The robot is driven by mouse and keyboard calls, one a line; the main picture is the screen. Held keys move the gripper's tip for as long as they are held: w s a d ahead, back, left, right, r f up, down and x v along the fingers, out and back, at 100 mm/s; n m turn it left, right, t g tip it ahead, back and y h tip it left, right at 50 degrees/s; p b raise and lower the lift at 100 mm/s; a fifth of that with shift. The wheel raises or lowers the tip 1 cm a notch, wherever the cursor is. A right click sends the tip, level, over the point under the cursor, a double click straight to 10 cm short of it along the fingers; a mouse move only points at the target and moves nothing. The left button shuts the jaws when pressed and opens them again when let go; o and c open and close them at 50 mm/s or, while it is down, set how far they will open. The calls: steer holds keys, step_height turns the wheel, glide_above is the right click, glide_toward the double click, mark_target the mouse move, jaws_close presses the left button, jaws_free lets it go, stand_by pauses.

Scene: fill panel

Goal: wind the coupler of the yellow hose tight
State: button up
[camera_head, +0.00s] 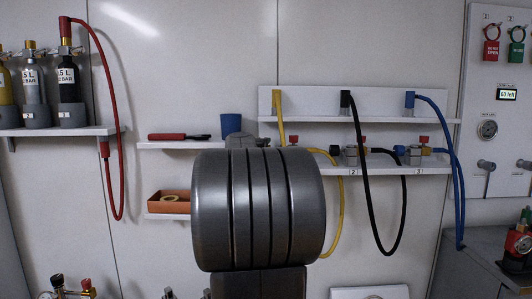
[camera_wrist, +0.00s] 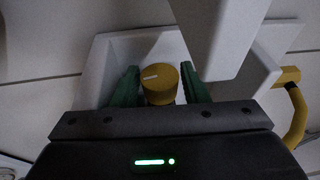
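The yellow hose (camera_head: 341,187) hangs in a loop from the wall panel in the head view. Its upper end is at a yellow fitting on the upper rail, and its lower run passes behind my arm. In the wrist view a round yellow coupler (camera_wrist: 160,84) with a white mark on its face sits between the green fingers of my gripper (camera_wrist: 160,88). Narrow gaps seem to show on both sides of it, so the fingers look open around it. In the head view my arm hides the gripper and the coupler.
A black hose (camera_head: 361,190) and a blue hose (camera_head: 459,190) hang to the right, with valves on the lower shelf (camera_head: 430,171). In the wrist view, pale blocks (camera_wrist: 215,35) stand close beyond the fingers, and a yellow bent piece (camera_wrist: 297,112) is at right.

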steer(key=v, duration=1.4)
steer(key=shift+w+d, duration=0.1)
steer(key=shift+w, duration=0.05)
